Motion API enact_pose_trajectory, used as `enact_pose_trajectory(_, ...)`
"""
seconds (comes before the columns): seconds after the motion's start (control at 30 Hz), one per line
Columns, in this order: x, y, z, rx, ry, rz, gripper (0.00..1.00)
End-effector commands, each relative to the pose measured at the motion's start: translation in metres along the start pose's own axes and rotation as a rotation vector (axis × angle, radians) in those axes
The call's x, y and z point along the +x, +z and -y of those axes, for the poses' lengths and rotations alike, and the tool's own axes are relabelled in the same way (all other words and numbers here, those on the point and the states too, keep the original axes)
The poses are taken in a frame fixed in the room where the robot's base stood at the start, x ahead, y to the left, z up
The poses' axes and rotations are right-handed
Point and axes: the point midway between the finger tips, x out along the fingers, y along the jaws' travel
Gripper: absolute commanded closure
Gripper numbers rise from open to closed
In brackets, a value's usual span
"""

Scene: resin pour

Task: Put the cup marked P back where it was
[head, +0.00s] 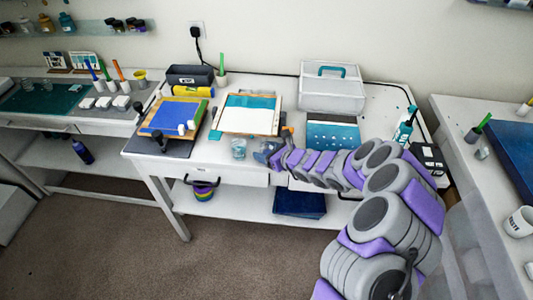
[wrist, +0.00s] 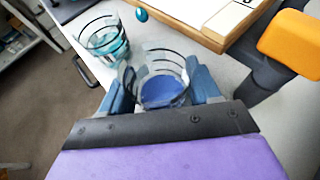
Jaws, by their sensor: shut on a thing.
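My gripper (wrist: 160,82) is shut on a clear cup (wrist: 163,90) with dark bands and blue-violet at its bottom. No letter P is readable on it. A second clear banded cup (wrist: 104,45), with teal in it, stands on the white table just left of the held cup, close to the table's front edge. In the head view my gripper (head: 268,156) is at the front of the middle table (head: 210,151), right of the teal cup (head: 238,149). The held cup is hard to make out there, and its height above the table is unclear.
A wooden-framed board (head: 249,113) lies behind the cups. A blue panel (head: 172,117) with small white pieces is to the left. A white box (head: 332,88) stands at the back. A dotted teal panel (head: 332,135) and a teal bottle (head: 405,128) are to the right.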

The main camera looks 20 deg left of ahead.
Motion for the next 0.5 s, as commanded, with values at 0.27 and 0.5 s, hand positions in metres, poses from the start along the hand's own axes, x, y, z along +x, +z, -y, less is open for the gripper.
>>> enact_pose_trajectory(0.27,-0.0007,-0.0017,0.0005,0.000,0.000,0.003,0.69)
enact_pose_trajectory(0.5,0.0007,-0.0039,0.0006,0.000,0.000,0.003,0.28)
